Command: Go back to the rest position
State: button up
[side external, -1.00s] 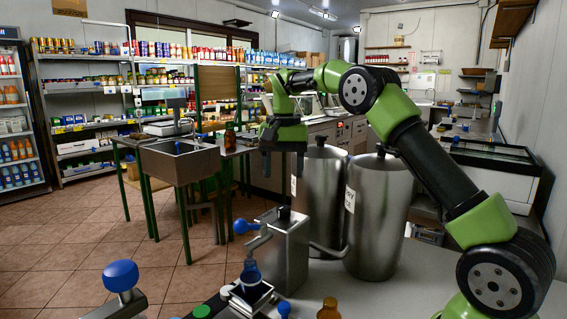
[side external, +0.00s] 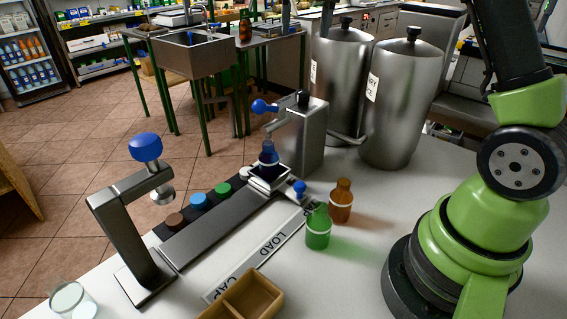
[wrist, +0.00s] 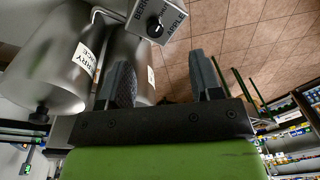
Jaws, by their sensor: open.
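My gripper (wrist: 163,72) shows in the wrist view with its two dark fingers wide apart and nothing between them. It is above the work, with the floor and steel tanks seen past the fingers. In the side view most of my forearm and gripper are cut off by the top edge. A dark blue bottle (side external: 268,154) sits in the holder under the dispenser (side external: 305,135), apart from my gripper. A green bottle (side external: 318,228) and an orange-brown bottle (side external: 341,203) stand upright on the white counter.
Two steel tanks (side external: 405,100) stand behind the dispenser. A press with a blue knob (side external: 146,147) stands at the left, beside a row of coloured caps (side external: 198,201). A wooden tray (side external: 250,296) is at the front. The counter right of the bottles is clear.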

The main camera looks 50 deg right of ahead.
jog(key=s+a+n+t, duration=0.2)
jog(key=s+a, duration=0.2)
jog(key=s, duration=0.3)
jog(key=s+a+n+t+y, duration=0.1)
jog(key=s+a+t, duration=0.1)
jog(key=s, duration=0.5)
jog(key=s+a+n+t+y, duration=0.1)
jog(key=s+a+n+t, duration=0.1)
jog(key=s+a, duration=0.3)
jog(key=shift+s+a+f+n, duration=0.15)
jog(key=shift+s+a+n, duration=0.2)
jog(key=shift+s, duration=0.65)
